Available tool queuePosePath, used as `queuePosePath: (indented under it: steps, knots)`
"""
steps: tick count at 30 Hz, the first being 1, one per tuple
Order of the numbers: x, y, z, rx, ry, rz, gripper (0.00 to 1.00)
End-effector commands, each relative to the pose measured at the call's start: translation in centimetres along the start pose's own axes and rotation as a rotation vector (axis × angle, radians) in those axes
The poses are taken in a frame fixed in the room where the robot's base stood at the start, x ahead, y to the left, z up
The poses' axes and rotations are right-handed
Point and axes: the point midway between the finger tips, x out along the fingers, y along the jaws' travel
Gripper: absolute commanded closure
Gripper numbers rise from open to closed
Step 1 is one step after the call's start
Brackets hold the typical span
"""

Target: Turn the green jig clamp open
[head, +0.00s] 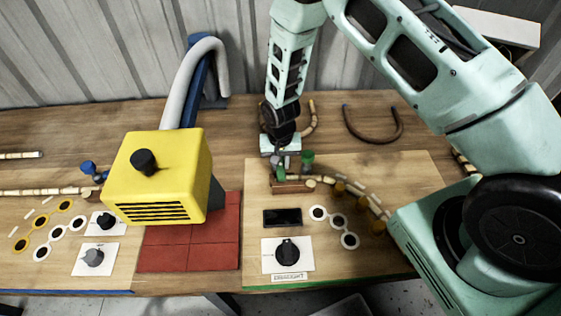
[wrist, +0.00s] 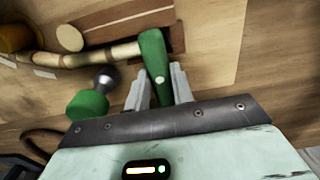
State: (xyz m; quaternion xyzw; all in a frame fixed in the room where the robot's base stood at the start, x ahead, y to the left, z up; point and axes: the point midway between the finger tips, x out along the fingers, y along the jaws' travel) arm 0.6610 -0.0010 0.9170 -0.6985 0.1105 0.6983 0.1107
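The green jig clamp (wrist: 155,58) shows in the wrist view as a green lever with a pale dot, lying over the end of a jointed rattan cane (wrist: 100,56). My gripper (wrist: 162,84) has its two grey fingers close on either side of the lever's lower part, with no clear gap; it looks shut on it. In the head view my gripper (head: 280,160) is low over the jig's wooden block (head: 290,187), and the clamp is mostly hidden by it. A separate green knob (wrist: 88,105) on a dark stem stands beside the clamp; it also shows in the head view (head: 307,158).
The cane curves right past several brown pegs (head: 338,189). A yellow heater box (head: 160,177) stands left over red tiles (head: 190,255). A dark bent cane (head: 374,138) lies behind. A dial (head: 287,252) and dark display (head: 282,217) are in front.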

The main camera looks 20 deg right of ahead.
Motion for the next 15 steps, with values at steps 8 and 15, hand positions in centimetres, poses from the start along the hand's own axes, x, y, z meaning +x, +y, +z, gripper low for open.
queuePosePath:
  steps: [8, 15]
  knots:
    - [0.02, 0.0, 0.0, -0.013, 0.0, 0.0, 0.99]
    - [0.16, 0.03, 0.0, -0.106, -0.001, 0.0, 0.99]
